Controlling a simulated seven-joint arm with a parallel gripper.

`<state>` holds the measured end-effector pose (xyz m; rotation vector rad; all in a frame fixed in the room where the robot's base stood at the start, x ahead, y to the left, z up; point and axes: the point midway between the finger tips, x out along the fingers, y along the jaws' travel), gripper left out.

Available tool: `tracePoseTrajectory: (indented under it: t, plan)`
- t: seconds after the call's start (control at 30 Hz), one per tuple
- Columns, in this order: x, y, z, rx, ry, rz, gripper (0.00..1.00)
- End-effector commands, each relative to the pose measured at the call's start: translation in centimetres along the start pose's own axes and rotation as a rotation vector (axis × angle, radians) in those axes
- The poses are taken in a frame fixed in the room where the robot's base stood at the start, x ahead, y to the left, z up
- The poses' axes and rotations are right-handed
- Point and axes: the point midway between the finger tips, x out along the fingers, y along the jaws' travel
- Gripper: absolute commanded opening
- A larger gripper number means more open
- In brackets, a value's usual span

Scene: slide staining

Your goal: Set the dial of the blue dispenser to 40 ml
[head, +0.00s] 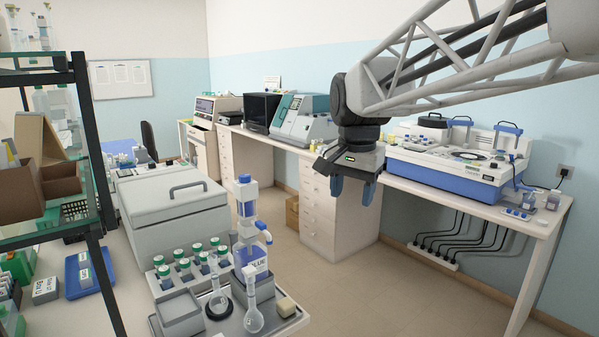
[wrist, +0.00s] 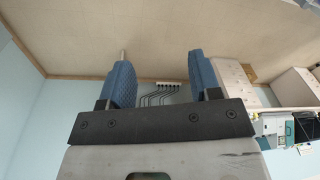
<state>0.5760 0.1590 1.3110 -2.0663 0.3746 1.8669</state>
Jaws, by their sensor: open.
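The blue dispenser (head: 247,215) stands upright on a grey tray at the front middle of the head view. It has a clear and blue upper part and a bottle labelled BLUE below. Its dial is too small to make out. My gripper (head: 352,189) hangs in the air to the right of the dispenser and higher, apart from it. It is open and empty. The dispenser is not in the wrist view.
A large grey lidded box (head: 170,205) stands behind. A shelf (head: 90,150) is at left. A white bench (head: 470,195) carries a blue-and-white machine (head: 445,175). Floor between is clear.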

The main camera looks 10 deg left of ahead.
Motion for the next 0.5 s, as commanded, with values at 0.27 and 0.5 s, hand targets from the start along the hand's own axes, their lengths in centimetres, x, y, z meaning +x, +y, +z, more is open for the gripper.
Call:
tracePoseTrajectory:
  t: [0.27,0.5]
  plan:
    - [-1.5,-8.5,-2.6,0.095,-0.028,0.016,0.57]
    - [-2.3,-15.9,-3.9,0.181,-0.047,0.034,0.57]
